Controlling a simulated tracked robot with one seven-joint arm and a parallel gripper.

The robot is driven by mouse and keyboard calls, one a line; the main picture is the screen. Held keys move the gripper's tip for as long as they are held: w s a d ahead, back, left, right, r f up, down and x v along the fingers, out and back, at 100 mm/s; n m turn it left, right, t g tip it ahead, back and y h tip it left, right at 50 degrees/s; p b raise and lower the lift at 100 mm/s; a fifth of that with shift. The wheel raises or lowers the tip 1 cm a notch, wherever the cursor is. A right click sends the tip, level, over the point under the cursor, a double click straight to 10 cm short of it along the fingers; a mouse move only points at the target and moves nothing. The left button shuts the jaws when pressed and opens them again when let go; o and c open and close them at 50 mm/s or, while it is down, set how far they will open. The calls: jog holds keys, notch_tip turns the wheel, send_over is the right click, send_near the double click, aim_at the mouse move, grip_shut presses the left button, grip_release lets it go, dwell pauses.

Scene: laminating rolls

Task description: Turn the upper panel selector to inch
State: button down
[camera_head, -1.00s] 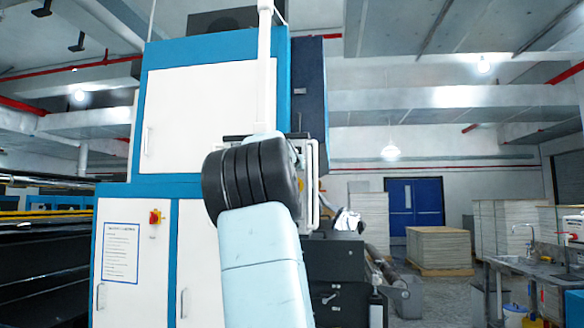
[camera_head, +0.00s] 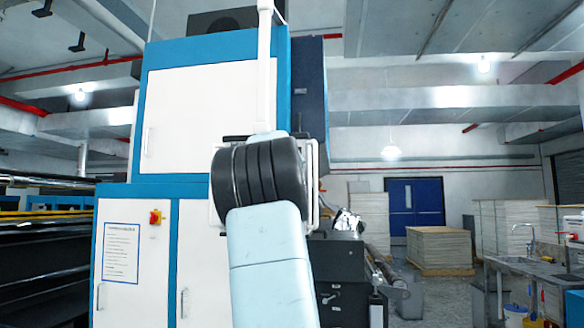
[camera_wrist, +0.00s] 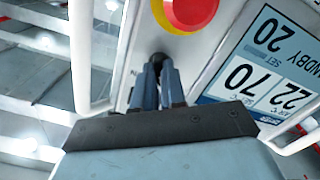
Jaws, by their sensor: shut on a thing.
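In the wrist view, the control panel (camera_wrist: 208,52) shows upside down. My gripper (camera_wrist: 159,68) is shut on a small dark selector knob (camera_wrist: 158,58), which sits between the fingertips against the panel face. The fingers hide most of the knob, so I cannot tell which position it points to or read its markings. In the head view, my arm covers the panel, and only its pale frame (camera_head: 313,185) shows at the arm's right side; the gripper is hidden there.
A red emergency button (camera_wrist: 190,10) with a yellow ring is close to the fingers. A lit display (camera_wrist: 268,62) is beside them. White handle bars (camera_wrist: 80,50) flank the panel. In the head view, a white and blue cabinet (camera_head: 205,110) stands behind my arm.

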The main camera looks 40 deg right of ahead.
jog(key=shift+w+a+r, duration=0.1)
jog(key=shift+a+r, duration=0.1)
jog(key=shift+r, duration=0.15)
jog(key=c, duration=1.2)
grip_release()
jog(key=shift+w+d+f, duration=0.1)
jog(key=shift+f, duration=0.1)
jog(key=shift+d+f, duration=0.1)
jog(key=v, duration=0.6)
jog(key=shift+a, duration=0.3)
